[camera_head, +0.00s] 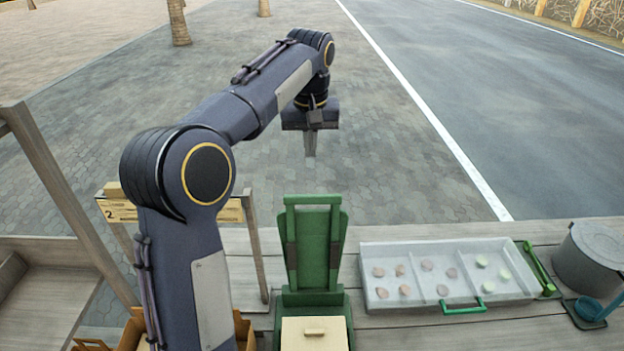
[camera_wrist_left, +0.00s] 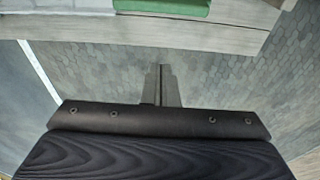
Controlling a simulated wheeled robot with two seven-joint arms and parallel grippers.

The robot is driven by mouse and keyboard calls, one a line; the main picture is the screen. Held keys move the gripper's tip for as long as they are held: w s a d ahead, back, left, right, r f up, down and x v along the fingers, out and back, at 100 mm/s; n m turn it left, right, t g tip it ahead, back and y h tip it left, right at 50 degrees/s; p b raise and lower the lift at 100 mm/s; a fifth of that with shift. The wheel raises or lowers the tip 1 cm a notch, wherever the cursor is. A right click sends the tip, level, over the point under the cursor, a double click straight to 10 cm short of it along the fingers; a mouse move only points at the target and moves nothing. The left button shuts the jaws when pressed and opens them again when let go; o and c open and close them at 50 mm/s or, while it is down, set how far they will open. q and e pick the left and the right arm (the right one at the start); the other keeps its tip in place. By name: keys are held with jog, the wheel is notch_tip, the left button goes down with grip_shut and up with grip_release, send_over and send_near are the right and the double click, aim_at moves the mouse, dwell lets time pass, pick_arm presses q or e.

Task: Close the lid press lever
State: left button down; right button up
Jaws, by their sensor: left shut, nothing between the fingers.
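The lid press is green and stands at the front middle of the table in the head view. Its lever (camera_head: 314,240) is a green upright frame that stands raised behind the base. A cream block with a small handle (camera_head: 314,333) sits on the base in front. My left gripper (camera_head: 310,157) is shut and empty, up beyond the far side of the press and pointing down. In the left wrist view my left gripper (camera_wrist_left: 161,85) shows its fingers together, with a green part of the press (camera_wrist_left: 170,8) at the top edge. My right gripper is not in view.
A pale divided tray (camera_head: 445,262) with several small pieces and green handles lies right of the press. A grey pot (camera_head: 592,258) and a blue ladle (camera_head: 590,308) are at the far right. A wooden rack with a sign (camera_head: 122,210) stands at left.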

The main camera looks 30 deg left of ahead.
pick_arm(q)
notch_tip(320, 180, down, 9)
jog(key=s+d+p, duration=0.1)
jog(key=shift+s, duration=0.3)
jog(key=shift+d+f, duration=0.1)
jog(key=shift+d, duration=0.05)
dwell(0.5)
